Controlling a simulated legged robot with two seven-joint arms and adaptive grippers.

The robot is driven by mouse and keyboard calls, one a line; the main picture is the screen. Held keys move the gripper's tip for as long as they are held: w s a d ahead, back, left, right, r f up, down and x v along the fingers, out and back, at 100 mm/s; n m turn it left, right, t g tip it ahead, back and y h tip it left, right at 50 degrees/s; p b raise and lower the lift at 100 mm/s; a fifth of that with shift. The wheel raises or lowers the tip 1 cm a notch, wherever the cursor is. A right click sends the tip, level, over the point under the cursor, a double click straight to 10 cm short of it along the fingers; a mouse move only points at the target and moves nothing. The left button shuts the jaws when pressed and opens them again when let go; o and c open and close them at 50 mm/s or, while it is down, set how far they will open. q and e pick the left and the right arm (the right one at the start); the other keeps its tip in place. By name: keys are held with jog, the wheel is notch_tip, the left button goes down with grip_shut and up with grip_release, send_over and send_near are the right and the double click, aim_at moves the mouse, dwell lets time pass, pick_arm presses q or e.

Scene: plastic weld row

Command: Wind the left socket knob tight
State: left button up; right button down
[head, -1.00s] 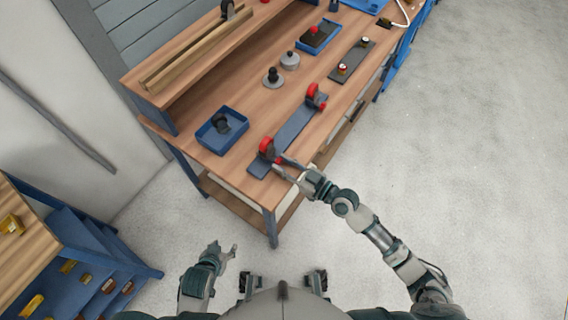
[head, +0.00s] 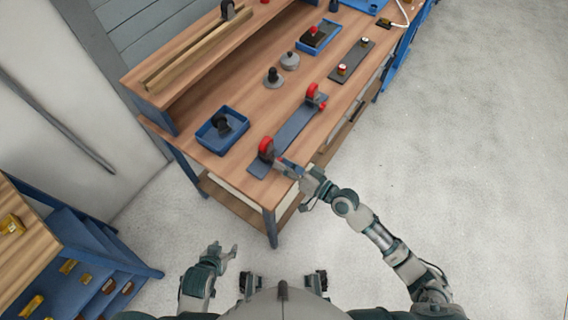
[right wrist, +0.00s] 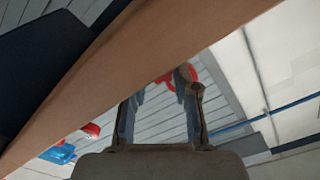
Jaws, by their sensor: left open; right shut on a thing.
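A long blue-grey base plate (head: 292,130) lies on the bench near its front edge, with a red-and-dark socket at each end. The left socket (head: 266,147) stands at the near end and the other socket (head: 315,95) at the far end. My right gripper (head: 279,163) is at the front side of the left socket, shut on its knob; the fingers hide the knob in the head view. In the right wrist view, red of the socket (right wrist: 166,78) shows beyond the fingers (right wrist: 160,100). My left gripper (head: 228,253) is open and empty, low beside my body, away from the bench.
A blue tray (head: 240,122) with a dark part stands left of the plate. Behind are a grey round part (head: 290,59), a dark knobbed part (head: 272,76) and a dark strip (head: 357,57) with two small fittings. A raised shelf (head: 200,50) runs along the bench's back.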

jog(key=shift+w+d, duration=0.1)
jog(key=shift+w, duration=0.05)
dwell(0.3)
jog(key=c, duration=0.9)
grip_release()
jog(key=shift+o, duration=0.2)
jog(key=shift+f, duration=0.1)
jog(key=shift+f, duration=0.1)
